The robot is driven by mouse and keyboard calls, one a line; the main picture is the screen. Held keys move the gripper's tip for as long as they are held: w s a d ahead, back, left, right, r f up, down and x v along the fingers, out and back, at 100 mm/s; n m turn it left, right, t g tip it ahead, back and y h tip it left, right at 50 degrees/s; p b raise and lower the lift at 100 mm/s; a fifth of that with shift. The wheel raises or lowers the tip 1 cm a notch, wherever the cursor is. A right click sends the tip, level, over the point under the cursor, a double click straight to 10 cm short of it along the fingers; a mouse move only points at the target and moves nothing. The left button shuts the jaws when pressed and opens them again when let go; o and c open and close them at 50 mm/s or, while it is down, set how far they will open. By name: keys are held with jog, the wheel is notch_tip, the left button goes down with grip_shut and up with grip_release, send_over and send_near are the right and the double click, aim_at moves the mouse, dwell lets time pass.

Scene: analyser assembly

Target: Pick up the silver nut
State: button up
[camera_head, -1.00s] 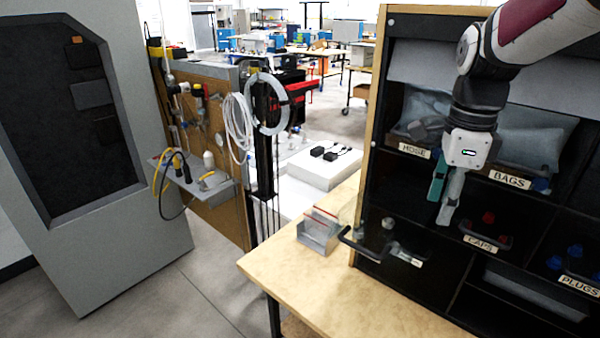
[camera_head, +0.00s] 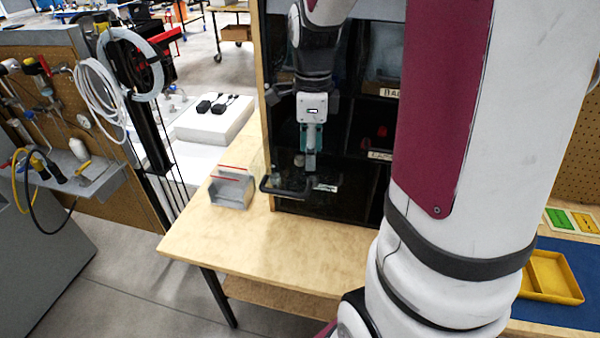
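My gripper (camera_head: 310,168) points down in front of the black shelf unit, over its lower left compartment. Its fingers are seen almost edge-on and overlap, so I cannot tell whether they are open or shut. A small pale rounded shape (camera_head: 299,160) shows just left of the fingertips. It may be the silver nut, but it is too small and blurred to be sure. Whether the fingers touch it is unclear. A dark bin with a protruding handle (camera_head: 284,190) and a white label (camera_head: 325,188) lies just below the fingertips.
The wooden table (camera_head: 240,240) is mostly clear in front of the shelf. A small grey holder (camera_head: 232,188) stands left of the bin. My arm hides much of the right side. A yellow tray (camera_head: 550,278) lies on a blue mat (camera_head: 570,313) at right.

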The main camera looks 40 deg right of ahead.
jog(key=f, duration=0.3)
jog(key=s+f, duration=0.1)
jog(key=f, duration=0.1)
jog(key=shift+f+p, duration=0.2)
jog(key=shift+p, duration=0.2)
jog(key=shift+f, duration=0.5)
grip_shut()
